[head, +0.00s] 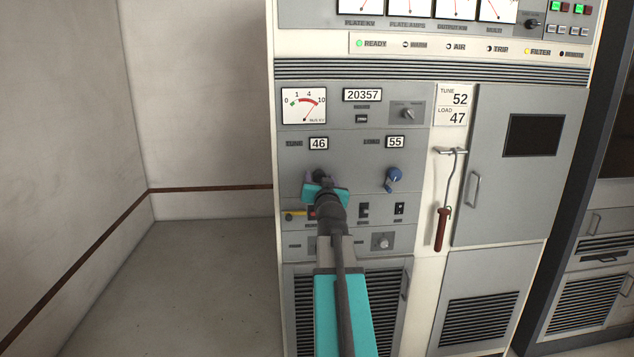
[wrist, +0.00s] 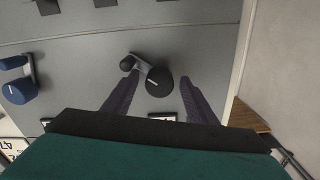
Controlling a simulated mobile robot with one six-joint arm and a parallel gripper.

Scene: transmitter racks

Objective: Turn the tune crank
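The dark tune crank (head: 320,172) is on the grey panel below the TUNE counter (head: 319,143), which reads 46. In the wrist view, the crank (wrist: 158,82) shows a large dark round end, a light arm and a smaller dark end. My gripper (head: 321,182) is in front of it and partly hides it. In the wrist view, my gripper (wrist: 158,77) is open, with one dark finger on each side of the large round end. I see gaps beside that end; whether a finger touches the crank is unclear. A card (head: 453,105) reads TUNE 52, LOAD 47.
The blue load crank (head: 393,179) is to the right, below a LOAD counter (head: 395,142) reading 55. A red-handled hook tool (head: 441,228) hangs further right beside a cabinet door (head: 510,165). Small switches (head: 364,210) lie below the cranks. The floor at left (head: 200,280) is clear.

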